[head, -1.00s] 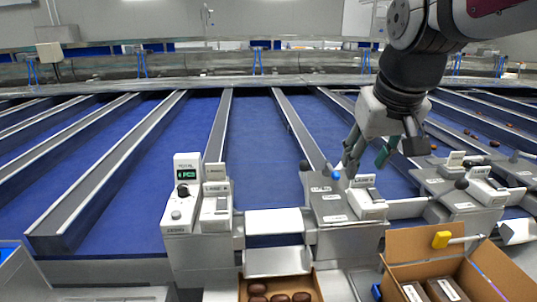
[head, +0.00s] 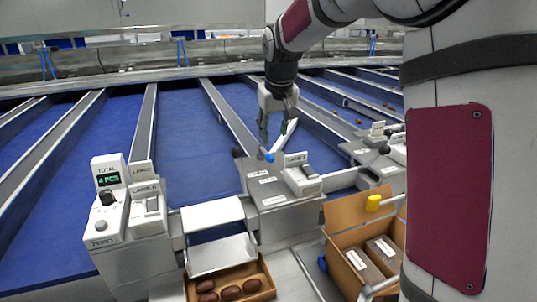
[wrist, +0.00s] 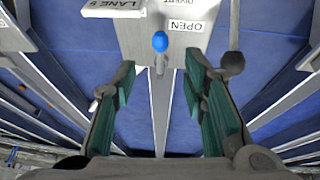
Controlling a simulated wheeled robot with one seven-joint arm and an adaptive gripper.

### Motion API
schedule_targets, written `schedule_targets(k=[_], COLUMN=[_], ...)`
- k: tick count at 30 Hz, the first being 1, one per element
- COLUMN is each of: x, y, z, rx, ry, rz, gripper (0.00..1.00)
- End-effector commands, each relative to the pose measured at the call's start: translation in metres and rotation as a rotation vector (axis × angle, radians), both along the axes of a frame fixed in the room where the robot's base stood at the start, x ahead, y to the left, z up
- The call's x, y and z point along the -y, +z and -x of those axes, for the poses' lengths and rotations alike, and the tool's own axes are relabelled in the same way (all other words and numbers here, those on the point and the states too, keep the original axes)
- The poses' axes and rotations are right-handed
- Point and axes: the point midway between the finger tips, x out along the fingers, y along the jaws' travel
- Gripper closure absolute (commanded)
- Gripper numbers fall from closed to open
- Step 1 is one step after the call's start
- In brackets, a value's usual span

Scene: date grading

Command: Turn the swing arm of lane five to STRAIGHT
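The lane five box (head: 268,188) is pale grey and stands right of centre in the head view. Its top (wrist: 150,25) shows upside down in the wrist view, with labels reading LANE 5, DIVERT and OPEN. A blue knob (head: 270,157) stands at its far edge, and it also shows in the wrist view (wrist: 160,41). A dark ball knob (head: 238,153) is left of it, right in the wrist view (wrist: 232,63). My gripper (head: 277,133) is open and empty, just behind and above the blue knob. In the wrist view its green-padded fingers (wrist: 160,82) straddle the knob's line, apart from it.
A switch unit (head: 301,178) sits on the box's right side. A counter post (head: 112,205) stands left, with a tray of dates (head: 272,289) in front. An open carton (head: 333,222) with a yellow handle (head: 373,203) is at right. Blue belts (head: 190,130) run behind between grey dividers.

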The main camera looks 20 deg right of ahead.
Motion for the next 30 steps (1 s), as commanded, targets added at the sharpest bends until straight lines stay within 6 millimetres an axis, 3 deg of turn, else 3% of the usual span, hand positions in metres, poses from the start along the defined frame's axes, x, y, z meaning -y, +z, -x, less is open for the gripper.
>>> schedule_targets(k=[9,15,21,30], x=[0.005,0.007,0.008,0.008], y=[-0.059,-0.085,-0.097,-0.098], z=[-0.023,-0.034,-0.039,-0.04], rx=[-0.004,-0.002,-0.001,0.0], ry=[-0.001,0.0,-0.001,-0.001], rz=[-0.001,-0.001,-0.001,-0.001], gripper=[0.61,0.61,0.61,0.63])
